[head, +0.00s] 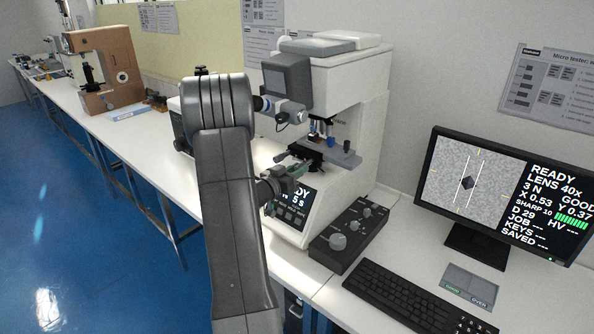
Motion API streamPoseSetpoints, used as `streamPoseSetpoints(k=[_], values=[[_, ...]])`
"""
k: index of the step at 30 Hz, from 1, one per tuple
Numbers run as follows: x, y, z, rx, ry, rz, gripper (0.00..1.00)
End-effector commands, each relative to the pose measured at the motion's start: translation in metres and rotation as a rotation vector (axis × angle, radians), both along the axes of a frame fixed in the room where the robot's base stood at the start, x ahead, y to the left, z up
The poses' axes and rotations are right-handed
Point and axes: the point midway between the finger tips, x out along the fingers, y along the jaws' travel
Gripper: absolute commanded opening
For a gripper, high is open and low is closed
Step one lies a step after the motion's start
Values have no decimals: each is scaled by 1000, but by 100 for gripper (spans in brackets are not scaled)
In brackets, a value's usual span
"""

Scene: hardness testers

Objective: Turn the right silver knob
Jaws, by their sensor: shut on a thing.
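The white micro hardness tester (345,95) stands on the bench with a small dark stage (331,151) under its lenses. My gripper (303,170) is at the stage's front left, in front of the tester. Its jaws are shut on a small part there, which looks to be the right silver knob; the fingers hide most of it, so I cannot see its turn. My arm covers the tester's left side and part of its front display (295,203), whose text is partly cut off.
A dark control box (350,236) with silver knobs sits at the tester's front right. A keyboard (418,300) and a monitor (505,195) reading READY, X 0.53 and Y 0.37 stand to the right.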

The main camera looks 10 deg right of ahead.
Motion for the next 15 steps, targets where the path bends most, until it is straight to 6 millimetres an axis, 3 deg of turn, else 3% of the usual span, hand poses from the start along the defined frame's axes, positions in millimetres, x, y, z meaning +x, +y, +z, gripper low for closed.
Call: streamPoseSetpoints(k=[1, 2, 5, 15], values=[[-1, 0, -3, 3, 5, -1, 0], [-1, 0, -3, 3, 5, -1, 24], [-1, 0, -2, 2, 4, -1, 44], [-2, 3, -1, 1, 1, 1, 44]])
